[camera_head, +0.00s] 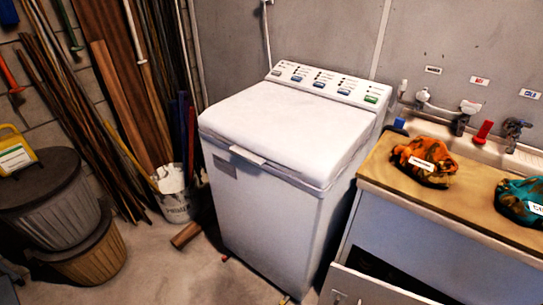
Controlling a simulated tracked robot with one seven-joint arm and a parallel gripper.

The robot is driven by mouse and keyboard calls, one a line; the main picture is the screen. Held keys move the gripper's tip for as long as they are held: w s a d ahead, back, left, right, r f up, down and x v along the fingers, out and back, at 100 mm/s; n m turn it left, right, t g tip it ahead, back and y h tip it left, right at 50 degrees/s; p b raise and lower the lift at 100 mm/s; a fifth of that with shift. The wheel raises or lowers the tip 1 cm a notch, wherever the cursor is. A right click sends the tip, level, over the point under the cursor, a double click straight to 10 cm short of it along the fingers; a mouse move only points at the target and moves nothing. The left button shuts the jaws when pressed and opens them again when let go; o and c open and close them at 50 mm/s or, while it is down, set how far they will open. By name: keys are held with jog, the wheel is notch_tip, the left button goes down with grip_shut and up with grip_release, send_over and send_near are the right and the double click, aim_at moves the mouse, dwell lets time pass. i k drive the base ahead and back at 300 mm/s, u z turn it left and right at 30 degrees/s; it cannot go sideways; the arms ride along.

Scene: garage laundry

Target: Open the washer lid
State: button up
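A white top-loading washer (262,214) stands against the grey wall in the middle of the head view. Its lid (285,125) lies flat and closed on top. A handle lip (248,157) sticks out at the lid's front edge. The control panel (330,82) with several coloured buttons rises behind the lid. My gripper is not in view.
A wooden counter (470,205) with an orange cloth bundle (425,160) and a teal one (520,198) stands at right, by taps (464,117). An open drawer or door (365,288) sits below. Bins (48,195), a bucket (173,204) and leaning timber (100,110) are left.

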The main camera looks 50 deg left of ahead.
aim_at(310, 138)
jog(key=u, duration=0.15)
jog(key=i, duration=0.15)
jog(key=u, duration=3.05)
jog(key=k, duration=0.5)
jog(key=z, duration=0.9)
jog(key=i, duration=0.6)
jog(key=u, duration=0.1)
